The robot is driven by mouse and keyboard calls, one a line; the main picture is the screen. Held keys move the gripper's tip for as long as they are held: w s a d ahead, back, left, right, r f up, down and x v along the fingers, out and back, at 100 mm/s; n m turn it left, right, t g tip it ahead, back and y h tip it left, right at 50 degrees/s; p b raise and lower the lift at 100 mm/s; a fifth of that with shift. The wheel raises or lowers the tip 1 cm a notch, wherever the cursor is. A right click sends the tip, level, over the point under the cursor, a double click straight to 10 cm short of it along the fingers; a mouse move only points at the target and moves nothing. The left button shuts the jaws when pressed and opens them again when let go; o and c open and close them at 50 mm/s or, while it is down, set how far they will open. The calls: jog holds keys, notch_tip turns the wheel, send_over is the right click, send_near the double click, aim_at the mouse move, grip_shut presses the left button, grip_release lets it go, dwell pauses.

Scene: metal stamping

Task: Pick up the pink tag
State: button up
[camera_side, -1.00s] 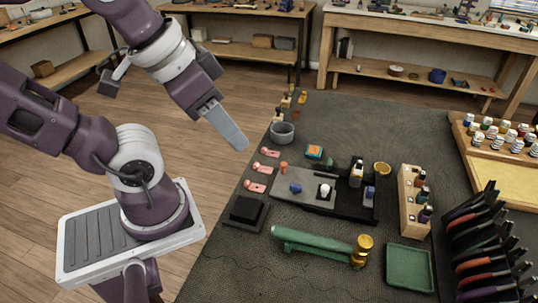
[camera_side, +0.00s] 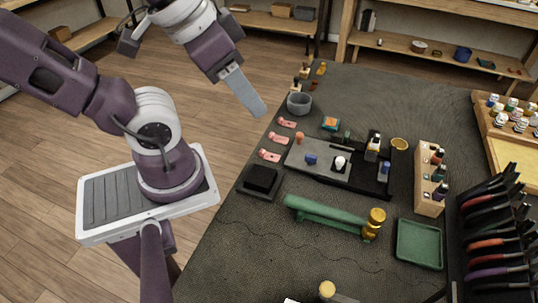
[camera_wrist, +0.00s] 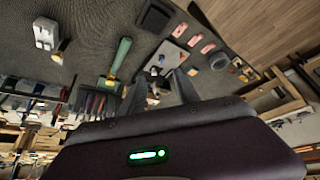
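Three pink tags lie in a row near the left edge of the dark work mat: a far one (camera_side: 287,122), a middle one (camera_side: 279,138) and a near one (camera_side: 269,155). All three also show in the wrist view, as tags (camera_wrist: 180,30), (camera_wrist: 194,40) and (camera_wrist: 208,48). My gripper (camera_side: 262,112) hangs above and left of the tags, apart from them, beside the mat's left edge. In the wrist view my gripper's fingers (camera_wrist: 160,88) stand apart with nothing held between them.
A grey bowl (camera_side: 299,105) sits just beyond the tags. A green tool with a brass head (camera_side: 325,213) and a wooden bottle rack (camera_side: 431,178) are farther right.

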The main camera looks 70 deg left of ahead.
jog(key=m+g, duration=0.6)
jog(key=m, duration=0.2)
send_over(261, 150)
notch_tip(261, 150, down, 13)
jog(key=shift+w+f, duration=0.1)
jog(key=shift+a+f+m, duration=0.1)
jog(key=shift+f+m, duration=0.4)
jog(key=shift+f, duration=3.25)
jog(key=shift+c, duration=0.2)
grip_shut()
